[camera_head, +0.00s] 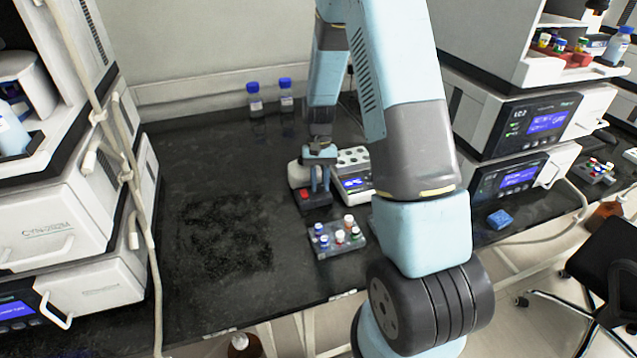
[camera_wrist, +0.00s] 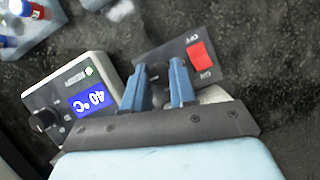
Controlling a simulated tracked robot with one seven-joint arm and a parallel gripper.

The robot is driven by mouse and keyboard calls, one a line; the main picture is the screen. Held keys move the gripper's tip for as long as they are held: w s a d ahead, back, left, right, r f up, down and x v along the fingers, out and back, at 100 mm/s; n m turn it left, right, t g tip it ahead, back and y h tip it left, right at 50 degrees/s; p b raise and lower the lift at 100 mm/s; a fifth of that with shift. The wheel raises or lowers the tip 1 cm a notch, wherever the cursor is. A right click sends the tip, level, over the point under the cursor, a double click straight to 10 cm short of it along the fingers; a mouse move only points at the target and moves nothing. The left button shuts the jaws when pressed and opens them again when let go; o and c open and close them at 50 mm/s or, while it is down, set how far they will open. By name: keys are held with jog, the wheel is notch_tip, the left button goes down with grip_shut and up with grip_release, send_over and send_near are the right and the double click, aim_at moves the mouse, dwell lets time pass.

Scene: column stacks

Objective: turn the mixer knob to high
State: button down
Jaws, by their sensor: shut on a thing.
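The mixer (camera_head: 321,202) is a small dark-fronted unit on the black bench with a red switch (camera_head: 304,194). In the wrist view, its dark front panel (camera_wrist: 219,66) and the red switch (camera_wrist: 201,55) show clearly. My gripper (camera_head: 319,172) reaches down from above to the mixer. In the wrist view, the two blue fingers of my gripper (camera_wrist: 160,72) are on either side of the dark mixer knob (camera_wrist: 158,73), shut on it. The knob is mostly hidden between the fingers, and its setting cannot be read.
A white heating block (camera_head: 357,184), reading 40 °C in the wrist view (camera_wrist: 93,97), stands right beside the mixer. A tube rack (camera_head: 337,238) with coloured caps is in front. Two blue-capped bottles (camera_head: 255,103) stand at the back. The bench left of the mixer is clear.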

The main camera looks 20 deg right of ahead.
jog(key=shift+s+f, duration=0.1)
jog(key=shift+s, duration=0.05)
jog(key=c, duration=0.9)
grip_release()
jog(key=v, duration=1.3)
jog(key=shift+w+r, duration=0.3)
